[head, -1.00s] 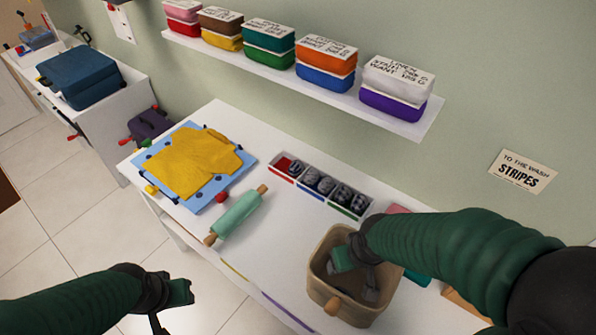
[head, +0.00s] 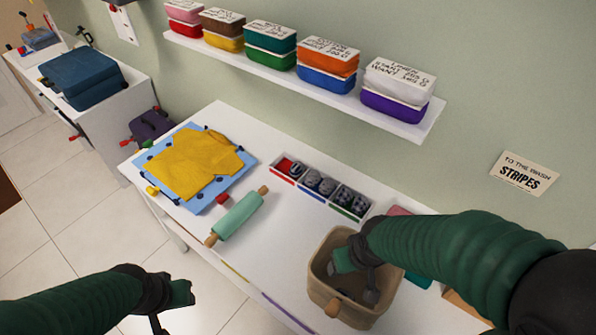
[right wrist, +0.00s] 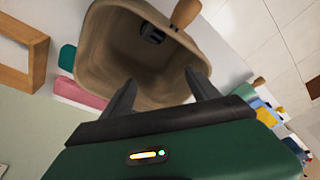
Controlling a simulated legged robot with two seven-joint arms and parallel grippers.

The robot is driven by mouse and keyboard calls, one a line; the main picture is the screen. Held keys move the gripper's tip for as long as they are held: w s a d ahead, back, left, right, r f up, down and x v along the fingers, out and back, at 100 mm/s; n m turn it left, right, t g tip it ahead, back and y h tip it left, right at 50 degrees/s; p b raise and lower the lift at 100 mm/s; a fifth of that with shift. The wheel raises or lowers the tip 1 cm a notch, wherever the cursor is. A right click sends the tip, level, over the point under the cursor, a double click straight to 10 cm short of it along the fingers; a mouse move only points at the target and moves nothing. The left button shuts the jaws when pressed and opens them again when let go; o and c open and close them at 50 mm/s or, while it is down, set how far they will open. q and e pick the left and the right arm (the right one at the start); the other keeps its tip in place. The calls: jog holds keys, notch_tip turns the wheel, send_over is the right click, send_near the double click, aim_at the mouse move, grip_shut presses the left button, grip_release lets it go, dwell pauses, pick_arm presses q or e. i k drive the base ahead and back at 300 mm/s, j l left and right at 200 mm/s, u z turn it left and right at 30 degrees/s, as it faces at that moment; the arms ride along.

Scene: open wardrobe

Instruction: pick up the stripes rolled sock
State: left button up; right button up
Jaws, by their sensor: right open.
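A tan bin (head: 322,290) stands at the front right of the white table. My right gripper (right wrist: 160,77) is open and empty, reaching into the mouth of the bin. In the right wrist view, a small dark grey rolled item with a light marking (right wrist: 152,33) lies deep in the bin, beyond the fingertips and apart from them; its pattern is too small to tell. A divided tray (head: 310,190) behind the bin holds several dark patterned rolled socks (head: 320,183). My left gripper (head: 175,300) hangs at the lower left, away from the table; its jaws are unclear.
A yellow garment (head: 190,160) lies on a blue board. A green rolling pin (head: 236,216) lies between it and the bin. A shelf (head: 420,125) with coloured boxes runs along the wall. A "STRIPES" sign (head: 525,174) hangs at right.

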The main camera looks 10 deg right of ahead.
aim_at(297, 169)
jog(key=i+j, duration=1.05)
jog(key=i+j+u, duration=0.05)
